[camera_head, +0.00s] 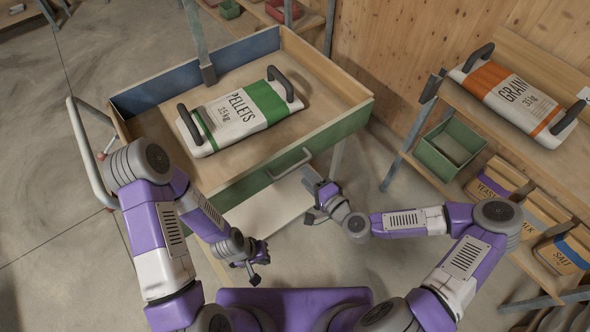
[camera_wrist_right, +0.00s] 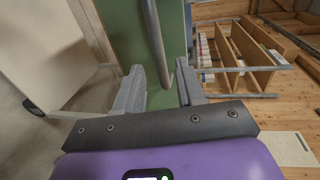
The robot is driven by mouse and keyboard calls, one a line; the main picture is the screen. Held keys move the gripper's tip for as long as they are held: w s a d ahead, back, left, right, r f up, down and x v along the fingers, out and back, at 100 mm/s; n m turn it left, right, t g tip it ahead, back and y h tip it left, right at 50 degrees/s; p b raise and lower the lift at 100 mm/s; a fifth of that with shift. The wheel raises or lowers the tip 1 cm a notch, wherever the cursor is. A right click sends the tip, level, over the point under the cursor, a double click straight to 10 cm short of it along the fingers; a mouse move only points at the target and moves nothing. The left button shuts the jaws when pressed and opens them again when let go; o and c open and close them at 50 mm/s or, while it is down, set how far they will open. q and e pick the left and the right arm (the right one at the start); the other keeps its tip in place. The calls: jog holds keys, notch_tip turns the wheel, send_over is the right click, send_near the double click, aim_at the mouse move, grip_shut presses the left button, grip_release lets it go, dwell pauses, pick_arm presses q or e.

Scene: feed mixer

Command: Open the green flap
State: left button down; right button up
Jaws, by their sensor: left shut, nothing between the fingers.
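The green flap (camera_head: 250,180) is the front wall of the wooden mixer box and stands upright. It carries a grey bar handle (camera_head: 290,163) at its right part. My right gripper (camera_head: 318,187) is just in front of the flap, below and right of the handle. In the right wrist view my right gripper (camera_wrist_right: 161,80) is open, with the green flap (camera_wrist_right: 120,25) behind its fingers. A grey bar shows between the fingers; I cannot tell whether they touch it. My left gripper (camera_head: 258,262) is shut and empty, low in front of the box.
A pellets bag (camera_head: 240,113) with two dark handles lies in the box (camera_head: 340,90). At right, a wooden shelf holds a grain bag (camera_head: 512,95), a green bin (camera_head: 450,148) and several paper bags. A grey metal rail (camera_head: 85,150) stands left of the box.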

aim_at(296, 168)
jog(key=b+x, duration=0.1)
jog(key=x, duration=0.5)
jog(key=shift+w+a+f, duration=0.1)
jog(key=shift+w+a, duration=0.15)
jog(key=shift+w, duration=0.05)
grip_shut()
